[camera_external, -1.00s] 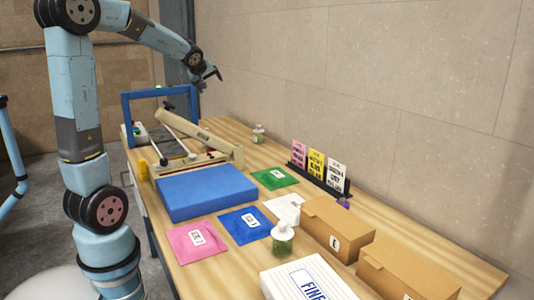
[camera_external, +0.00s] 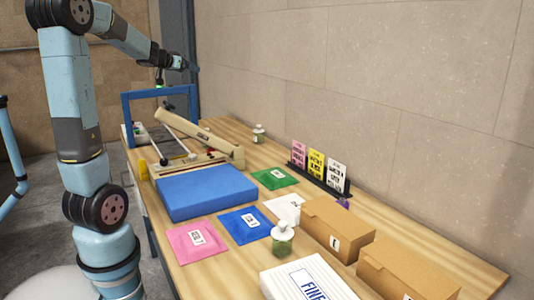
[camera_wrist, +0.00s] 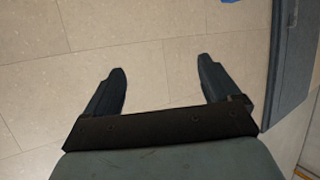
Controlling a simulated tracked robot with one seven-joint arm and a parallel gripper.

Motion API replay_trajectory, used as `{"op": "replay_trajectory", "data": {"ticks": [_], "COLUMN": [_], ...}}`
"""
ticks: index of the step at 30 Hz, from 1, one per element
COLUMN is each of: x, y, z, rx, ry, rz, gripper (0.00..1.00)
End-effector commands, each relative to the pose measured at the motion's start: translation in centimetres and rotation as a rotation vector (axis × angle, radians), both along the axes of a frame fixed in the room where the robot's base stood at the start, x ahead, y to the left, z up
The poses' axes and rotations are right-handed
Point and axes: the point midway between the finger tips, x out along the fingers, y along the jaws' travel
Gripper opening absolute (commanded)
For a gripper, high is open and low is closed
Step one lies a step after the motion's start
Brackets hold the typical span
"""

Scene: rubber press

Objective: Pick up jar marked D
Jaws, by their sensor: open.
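Two small glass jars stand on the wooden table in the external view. One jar (camera_external: 283,242), with a pale top and greenish contents, is at the front beside the white box. The other jar (camera_external: 258,134) is at the back near the wall. I cannot read a letter on either. My gripper (camera_wrist: 165,80) is open and empty in the wrist view, with only tiles between its fingers. In the external view my arm's end is raised beyond the blue frame, well away from both jars. No jar shows in the wrist view.
A press (camera_external: 200,143) with a blue frame (camera_external: 160,93) stands at the table's far end. A blue slab (camera_external: 205,190), coloured packets, a card rack (camera_external: 318,180), cardboard boxes (camera_external: 338,228) and a white box (camera_external: 305,280) cover much of the table. A tiled wall runs behind.

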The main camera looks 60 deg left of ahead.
Motion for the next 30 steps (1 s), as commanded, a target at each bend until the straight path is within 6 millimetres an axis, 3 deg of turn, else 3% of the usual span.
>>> {"op": "replay_trajectory", "data": {"ticks": [5, 14, 21, 25, 30], "x": [-0.7, -0.6, -0.7, -0.7, -0.7], "y": [0.0, -0.1, 0.0, 0.0, -0.1], "z": [-0.5, -3.2, -6.6, -9.6, -16.7], "rx": [0.014, 0.011, 0.010, 0.007, 0.001], "ry": [0.030, 0.028, 0.029, 0.030, 0.033], "rz": [-0.040, -0.038, -0.035, -0.035, -0.035], "gripper": [0.90, 0.90, 0.90, 0.90, 0.90]}}
